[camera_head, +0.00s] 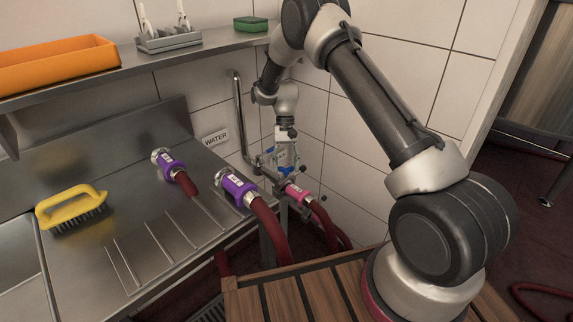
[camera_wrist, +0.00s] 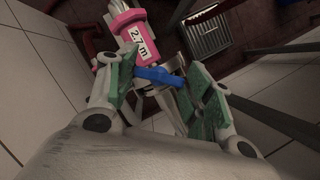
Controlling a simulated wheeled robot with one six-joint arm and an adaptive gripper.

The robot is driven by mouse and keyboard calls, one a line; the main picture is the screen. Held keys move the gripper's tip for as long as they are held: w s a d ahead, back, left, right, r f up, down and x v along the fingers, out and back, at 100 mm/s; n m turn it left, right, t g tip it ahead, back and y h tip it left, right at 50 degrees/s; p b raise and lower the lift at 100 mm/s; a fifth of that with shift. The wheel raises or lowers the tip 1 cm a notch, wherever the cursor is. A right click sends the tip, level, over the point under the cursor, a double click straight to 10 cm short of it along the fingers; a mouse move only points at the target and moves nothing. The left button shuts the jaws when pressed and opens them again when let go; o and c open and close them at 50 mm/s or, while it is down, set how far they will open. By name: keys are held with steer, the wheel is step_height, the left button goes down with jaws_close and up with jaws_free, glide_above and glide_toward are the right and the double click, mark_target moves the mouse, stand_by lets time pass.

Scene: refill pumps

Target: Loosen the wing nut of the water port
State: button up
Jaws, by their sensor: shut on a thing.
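The blue wing nut (camera_wrist: 160,77) sits between the green-padded fingers of my gripper (camera_wrist: 157,82) in the wrist view. In the head view my gripper (camera_head: 287,160) reaches down to the water port in the corner, below the pipe (camera_head: 240,115) and right of the WATER sign (camera_head: 215,137). A pink hose coupling (camera_head: 297,192) is at the port just below my gripper. It also shows in the wrist view (camera_wrist: 140,40), marked 2.7 m, close beyond the fingers.
Two purple couplings (camera_head: 170,164) (camera_head: 238,188) on red hoses lie on the steel drainboard (camera_head: 150,250). A yellow brush (camera_head: 72,207) lies left of them. A shelf above holds an orange tray (camera_head: 55,65), a grey holder (camera_head: 168,40) and a green sponge (camera_head: 251,24). Tiled walls stand close around the port.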

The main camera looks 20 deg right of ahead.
steer(key=n+h, duration=0.1)
steer(key=n, duration=0.3)
steer(key=shift+a+n+h, duration=0.1)
steer(key=shift+n+h, duration=0.2)
steer(key=shift+h, duration=0.1)
steer(key=shift+n+h, duration=0.7)
steer(key=shift+n, duration=1.2)
steer(key=o, duration=1)
steer(key=shift+t, duration=0.3)
